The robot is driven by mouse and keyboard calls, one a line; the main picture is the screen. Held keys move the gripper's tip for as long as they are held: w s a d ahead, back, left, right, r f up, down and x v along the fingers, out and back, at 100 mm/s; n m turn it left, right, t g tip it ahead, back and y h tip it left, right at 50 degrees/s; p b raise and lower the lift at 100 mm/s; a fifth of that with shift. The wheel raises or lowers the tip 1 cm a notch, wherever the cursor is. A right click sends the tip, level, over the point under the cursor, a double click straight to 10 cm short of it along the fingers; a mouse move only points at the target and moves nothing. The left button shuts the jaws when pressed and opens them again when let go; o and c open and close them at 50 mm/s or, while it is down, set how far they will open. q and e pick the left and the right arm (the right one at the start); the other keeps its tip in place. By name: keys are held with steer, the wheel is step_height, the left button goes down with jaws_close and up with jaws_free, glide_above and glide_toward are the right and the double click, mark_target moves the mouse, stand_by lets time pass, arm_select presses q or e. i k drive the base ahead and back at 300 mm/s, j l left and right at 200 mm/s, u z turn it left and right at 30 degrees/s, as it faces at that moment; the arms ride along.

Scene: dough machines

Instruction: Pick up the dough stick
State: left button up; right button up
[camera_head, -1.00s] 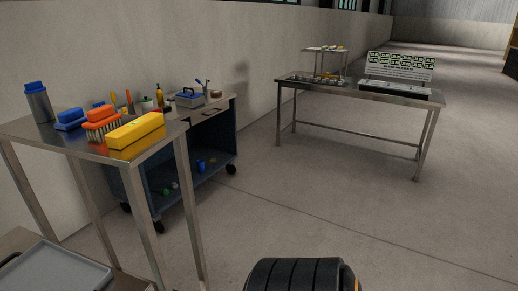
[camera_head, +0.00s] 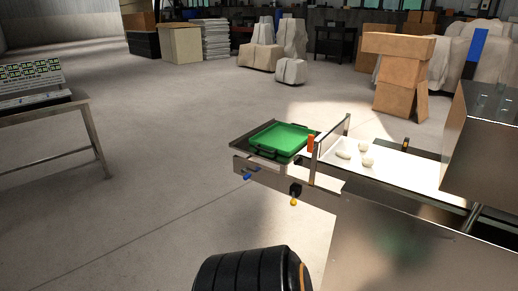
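Several small pale dough pieces lie on the white belt (camera_head: 400,176) of a metal machine at the right of the head view. One is a short elongated piece (camera_head: 343,155); beside it are rounder pieces (camera_head: 367,160). Which of them is the dough stick I cannot tell for sure. Neither of my grippers shows in the head view, so their state is hidden.
A green tray (camera_head: 284,138) sits on the machine's left end. The machine's metal housing (camera_head: 485,150) fills the right edge. A metal table (camera_head: 45,120) stands at the left. Cardboard boxes (camera_head: 397,75) and wrapped loads (camera_head: 290,40) stand behind. The floor between is clear.

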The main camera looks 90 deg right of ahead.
mark_target(345, 156)
steer(key=z, duration=3.45)
steer(key=i+l, duration=1.15)
steer(key=l, duration=0.25)
